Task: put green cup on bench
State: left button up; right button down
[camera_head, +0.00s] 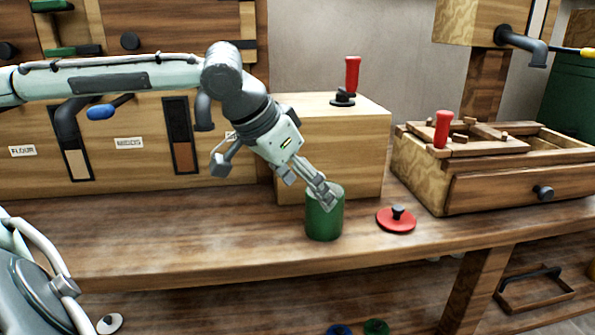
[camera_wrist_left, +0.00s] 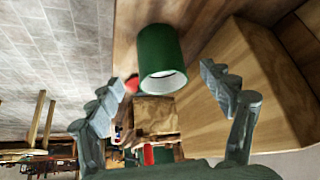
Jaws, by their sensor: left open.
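The green cup (camera_head: 324,222) stands upright on the wooden bench (camera_head: 170,245), near its front edge and in front of a plain wooden box. My left gripper (camera_head: 326,196) comes down at a slant to the cup's rim, its fingers overlapping the top of the cup in the head view. In the left wrist view the cup (camera_wrist_left: 158,48) shows its pale open mouth between and just beyond the two spread fingers (camera_wrist_left: 161,80). The gripper is open, with gaps on both sides of the cup. My right gripper is not in view.
A red lid (camera_head: 397,221) with a black knob lies right of the cup. The wooden box (camera_head: 350,150) carries a red-handled thing (camera_head: 352,75). A wooden drawer unit (camera_head: 500,180) stands farther right. Labelled bins (camera_head: 130,160) line the back. The bench's left front is clear.

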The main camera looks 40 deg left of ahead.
pick_arm(q)
jog(key=shift+v, duration=1.5)
